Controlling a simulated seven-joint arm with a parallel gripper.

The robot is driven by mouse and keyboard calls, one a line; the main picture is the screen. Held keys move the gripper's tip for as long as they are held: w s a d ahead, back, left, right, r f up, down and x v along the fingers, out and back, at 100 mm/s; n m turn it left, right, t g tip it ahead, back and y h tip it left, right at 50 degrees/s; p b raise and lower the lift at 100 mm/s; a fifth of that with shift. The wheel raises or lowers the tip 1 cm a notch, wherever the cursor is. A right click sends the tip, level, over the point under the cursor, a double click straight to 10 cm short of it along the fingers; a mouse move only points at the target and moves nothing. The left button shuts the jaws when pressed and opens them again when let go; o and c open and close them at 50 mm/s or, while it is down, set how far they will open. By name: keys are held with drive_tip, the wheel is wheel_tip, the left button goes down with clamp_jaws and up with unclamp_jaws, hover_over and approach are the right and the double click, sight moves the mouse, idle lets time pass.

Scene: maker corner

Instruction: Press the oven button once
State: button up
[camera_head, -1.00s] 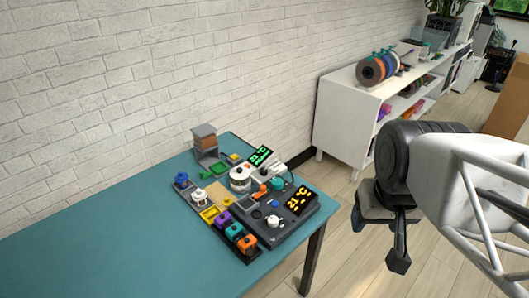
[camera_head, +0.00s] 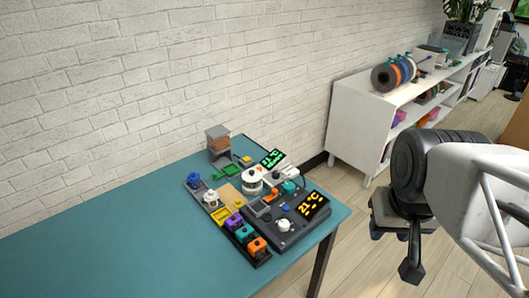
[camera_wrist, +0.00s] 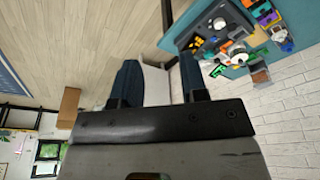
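A dark control unit (camera_head: 265,240) with an orange "21 °C" display (camera_head: 314,206) sits near the table's right end. A small blue button (camera_head: 286,208) and a white knob (camera_head: 284,225) are on its top. A second, green-lit display (camera_head: 272,158) stands behind it, by a white round pot-like part (camera_head: 252,180). I cannot tell which part is the oven or its button. My gripper (camera_head: 411,270) hangs right of the table, over the floor, well apart from the units. In the wrist view my gripper (camera_wrist: 162,85) has two dark fingers spread apart with nothing between them.
The teal table (camera_head: 130,235) has free room on its left. A tray row of coloured blocks (camera_head: 240,232) lies along the unit's left side. A grey stand (camera_head: 219,156) is at the back. A white shelf (camera_head: 355,115) with spools stands behind, right of the table.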

clamp_jaws()
idle(1.4)
